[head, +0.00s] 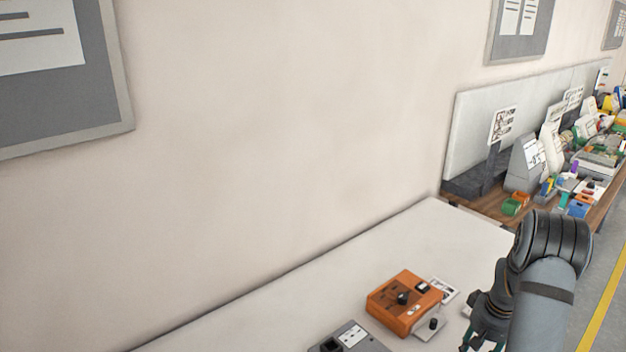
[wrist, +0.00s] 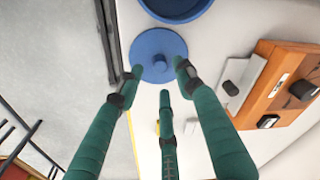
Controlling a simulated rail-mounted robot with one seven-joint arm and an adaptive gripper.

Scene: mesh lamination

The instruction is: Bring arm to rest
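My gripper (head: 484,340) is at the lower right of the head view, over the front side of the white table, partly cut off by the frame's bottom edge. In the wrist view my gripper (wrist: 158,78) shows three green fingers spread apart with nothing held between them. A flat blue disc with a small knob (wrist: 147,46) lies beyond the fingertips on the white surface. Whether any fingertip touches it I cannot tell.
An orange box with black knobs (head: 388,312) sits on the white table (head: 300,310), with a grey device (head: 352,340) to its left. A round blue container (wrist: 176,8) is beyond the disc. A cluttered wooden bench (head: 480,207) stands at the back right.

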